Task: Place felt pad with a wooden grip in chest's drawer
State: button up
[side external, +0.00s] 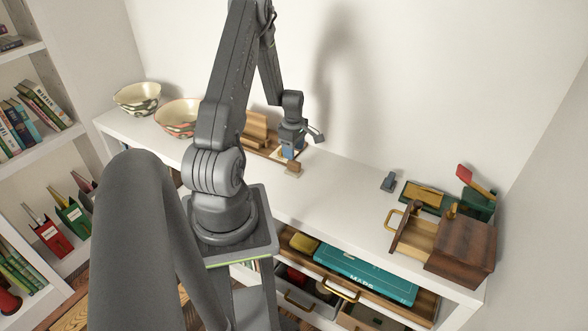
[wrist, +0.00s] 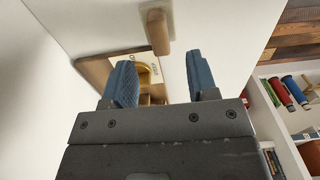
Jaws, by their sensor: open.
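The felt pad with a wooden grip (side external: 293,170) lies on the white tabletop just in front of a wooden tray. In the wrist view its pale pad and brown wooden grip (wrist: 157,32) show beyond the fingertips, roughly in line with the gap. My gripper (side external: 290,151) is open and empty, above and close behind the pad; its blue fingers (wrist: 160,80) are spread apart in the wrist view. The dark wooden chest (side external: 467,250) stands at the table's right end.
A small grey-blue block (side external: 388,181) lies behind the drawer, near a green tray (side external: 416,188) and a red-handled item (side external: 476,178). Two bowls (side external: 180,117) stand at left. Below the tabletop, a larger drawer holds a teal box (side external: 365,275). The middle tabletop is clear.

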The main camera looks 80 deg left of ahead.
aim_at(294, 161)
jog(key=shift+w+f, duration=0.1)
jog(key=shift+f, duration=2.95)
jog(key=shift+c, duration=0.2)
grip_shut()
jog(key=shift+r, duration=0.1)
